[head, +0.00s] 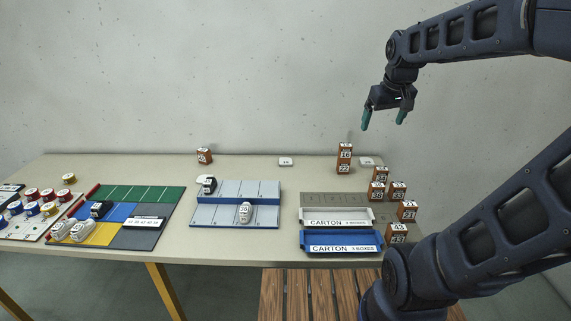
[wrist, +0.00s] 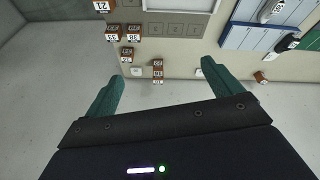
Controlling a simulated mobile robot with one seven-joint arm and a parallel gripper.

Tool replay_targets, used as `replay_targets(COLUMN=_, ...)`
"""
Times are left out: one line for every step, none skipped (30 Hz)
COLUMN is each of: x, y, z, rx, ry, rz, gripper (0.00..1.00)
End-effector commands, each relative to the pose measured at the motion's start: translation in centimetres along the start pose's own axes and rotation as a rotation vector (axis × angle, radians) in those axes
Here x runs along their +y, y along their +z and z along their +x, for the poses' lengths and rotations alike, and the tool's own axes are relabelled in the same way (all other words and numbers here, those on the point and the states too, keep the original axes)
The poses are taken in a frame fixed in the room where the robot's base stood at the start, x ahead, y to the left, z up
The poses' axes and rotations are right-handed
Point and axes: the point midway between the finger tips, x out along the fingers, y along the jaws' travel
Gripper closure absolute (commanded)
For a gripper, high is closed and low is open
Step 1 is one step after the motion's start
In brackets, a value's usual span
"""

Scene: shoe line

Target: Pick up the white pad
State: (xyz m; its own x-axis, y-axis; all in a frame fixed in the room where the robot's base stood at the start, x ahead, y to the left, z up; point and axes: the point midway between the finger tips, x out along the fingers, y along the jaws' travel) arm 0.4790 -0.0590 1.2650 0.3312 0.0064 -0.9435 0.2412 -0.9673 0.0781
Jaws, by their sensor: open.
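Two small white pads lie flat along the back of the table in the head view. One white pad (head: 285,162) with a dark mark is at the back middle. The other white pad (head: 367,161) is just right of a stack of brown numbered boxes (head: 344,158). In the wrist view a white pad (wrist: 136,72) shows beside that stack (wrist: 157,72), between my fingers. My gripper (head: 384,121) is open and empty, high above the back right of the table, well apart from both pads. Its green fingers also show in the wrist view (wrist: 161,74).
Several brown numbered boxes (head: 377,190) stand at the right. A white carton tray (head: 337,223) and a blue carton tray (head: 316,249) sit at the front right. A grey-blue rack (head: 262,190) with shoes is in the middle. A wall (head: 200,80) rises behind the table.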

Motion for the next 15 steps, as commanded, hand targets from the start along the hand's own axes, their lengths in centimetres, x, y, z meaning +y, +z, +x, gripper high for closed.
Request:
replay_targets(x=0.0, y=-1.6, z=0.3, rx=-0.011, ry=-0.004, rz=-0.032, gripper=0.09)
replay_targets(x=0.0, y=-2.5, z=0.5, rx=-0.016, ry=-0.006, rz=-0.052, gripper=0.09)
replay_targets(x=0.0, y=-3.6, z=0.7, rx=-0.023, ry=-0.009, rz=-0.079, gripper=0.09)
replay_targets(x=-0.1, y=-4.5, z=0.8, rx=-0.026, ry=-0.011, rz=-0.1, gripper=0.09)
replay_targets(x=-0.1, y=-5.4, z=1.0, rx=-0.031, ry=-0.013, rz=-0.12, gripper=0.09)
replay_targets(x=-0.2, y=-6.6, z=1.3, rx=-0.037, ry=-0.016, rz=-0.148, gripper=0.09)
replay_targets(x=-0.2, y=-7.5, z=1.6, rx=-0.042, ry=-0.019, rz=-0.167, gripper=0.09)
replay_targets(x=-0.3, y=-8.4, z=1.8, rx=-0.046, ry=-0.021, rz=-0.188, gripper=0.09)
replay_targets(x=-0.3, y=-9.5, z=2.2, rx=-0.052, ry=-0.024, rz=-0.214, gripper=0.09)
replay_targets(x=-0.4, y=-10.4, z=2.5, rx=-0.057, ry=-0.027, rz=-0.235, gripper=0.09)
replay_targets(x=-0.5, y=-11.2, z=2.9, rx=-0.061, ry=-0.03, rz=-0.255, gripper=0.09)
replay_targets(x=-0.7, y=-12.4, z=3.3, rx=-0.067, ry=-0.034, rz=-0.283, gripper=0.09)
replay_targets(x=-0.8, y=-13.3, z=3.7, rx=-0.071, ry=-0.036, rz=-0.302, gripper=0.09)
replay_targets(x=-0.9, y=-14.1, z=4.1, rx=-0.075, ry=-0.039, rz=-0.323, gripper=0.09)
replay_targets(x=-1.1, y=-15.3, z=4.6, rx=-0.08, ry=-0.043, rz=-0.349, gripper=0.09)
